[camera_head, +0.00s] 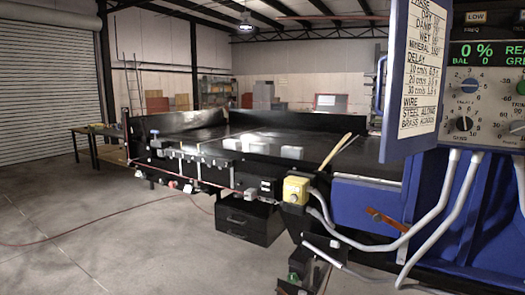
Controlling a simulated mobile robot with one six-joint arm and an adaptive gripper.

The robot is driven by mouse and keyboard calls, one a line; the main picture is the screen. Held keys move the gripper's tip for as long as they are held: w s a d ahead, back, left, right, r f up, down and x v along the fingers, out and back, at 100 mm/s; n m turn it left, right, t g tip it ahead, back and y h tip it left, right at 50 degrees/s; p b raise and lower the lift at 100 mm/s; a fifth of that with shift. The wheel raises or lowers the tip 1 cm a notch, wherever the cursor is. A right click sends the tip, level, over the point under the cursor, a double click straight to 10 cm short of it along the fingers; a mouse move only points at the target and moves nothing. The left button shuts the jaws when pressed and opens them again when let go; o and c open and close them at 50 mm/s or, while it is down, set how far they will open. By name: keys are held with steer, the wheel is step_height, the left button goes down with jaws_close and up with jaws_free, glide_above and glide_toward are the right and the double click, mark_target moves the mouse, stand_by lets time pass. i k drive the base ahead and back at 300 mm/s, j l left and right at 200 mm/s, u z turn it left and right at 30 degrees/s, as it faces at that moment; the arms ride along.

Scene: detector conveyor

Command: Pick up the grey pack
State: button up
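Several small pale grey and whitish blocks sit along the near edge of the black conveyor bed (215,133). One pale block (292,152) is the rightmost of them, and another (258,144) lies just to its left. I cannot tell which of these, if any, is the grey pack; they are small and their sides blend with the dark frame. My gripper is not in view.
A blue detector housing (365,204) with a control panel (486,95) and hanging cables fills the right side. A yellow box (296,190) is on the conveyor's near corner. A black drawer unit (249,218) stands beneath. The floor at left is open, crossed by a red hose.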

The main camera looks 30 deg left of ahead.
mark_target(256, 147)
steer(key=i+j+u, duration=0.1)
steer(key=u, duration=0.3)
steer(key=i+j+u, duration=0.1)
steer(key=u, duration=0.3)
steer(key=i, duration=0.05)
